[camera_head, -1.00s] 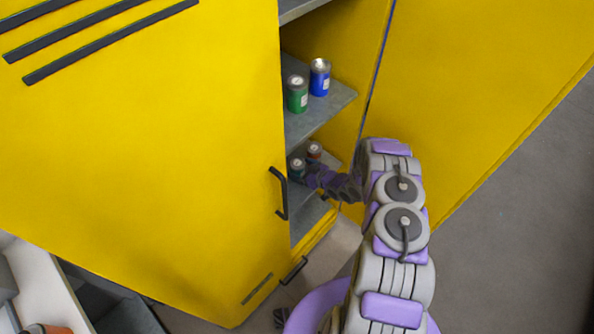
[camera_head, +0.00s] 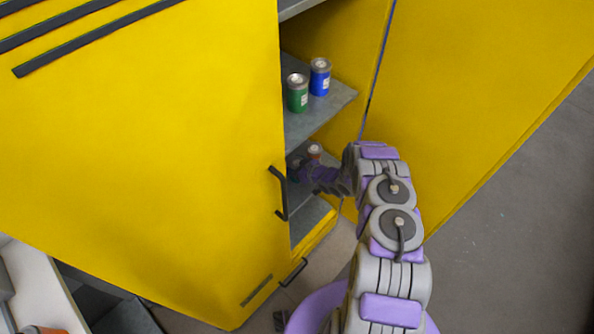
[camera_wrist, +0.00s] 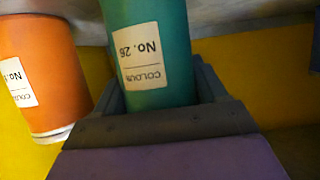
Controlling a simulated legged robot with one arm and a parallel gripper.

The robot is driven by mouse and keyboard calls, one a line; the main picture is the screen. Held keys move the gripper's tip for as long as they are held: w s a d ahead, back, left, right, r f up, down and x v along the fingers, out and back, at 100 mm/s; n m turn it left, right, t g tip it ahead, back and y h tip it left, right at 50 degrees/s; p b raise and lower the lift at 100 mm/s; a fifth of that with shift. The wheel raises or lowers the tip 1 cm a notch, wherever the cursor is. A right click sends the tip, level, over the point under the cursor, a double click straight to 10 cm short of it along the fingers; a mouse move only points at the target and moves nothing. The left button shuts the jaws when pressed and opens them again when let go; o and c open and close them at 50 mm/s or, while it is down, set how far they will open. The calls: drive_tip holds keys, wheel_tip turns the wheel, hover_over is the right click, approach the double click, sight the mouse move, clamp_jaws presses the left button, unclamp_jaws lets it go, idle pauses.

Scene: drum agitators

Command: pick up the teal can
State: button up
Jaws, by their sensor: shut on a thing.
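The teal can (camera_wrist: 150,55) with a white "No. 26" label shows upside down in the wrist view, between the dark fingers of my gripper (camera_head: 301,168). My gripper is shut on it. In the head view my gripper reaches into the yellow cabinet at the lower shelf and hides most or all of the teal can. I cannot tell whether the can is clear of the shelf.
An orange can (camera_wrist: 38,75) stands close beside the teal can; its top shows in the head view (camera_head: 315,151). A green can (camera_head: 297,94) and a blue can (camera_head: 320,78) stand on the shelf above. The yellow door (camera_head: 150,150) borders the opening on the left.

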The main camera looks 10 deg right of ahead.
drive_tip(key=c, duration=0.6)
drive_tip(key=shift+c, duration=0.2)
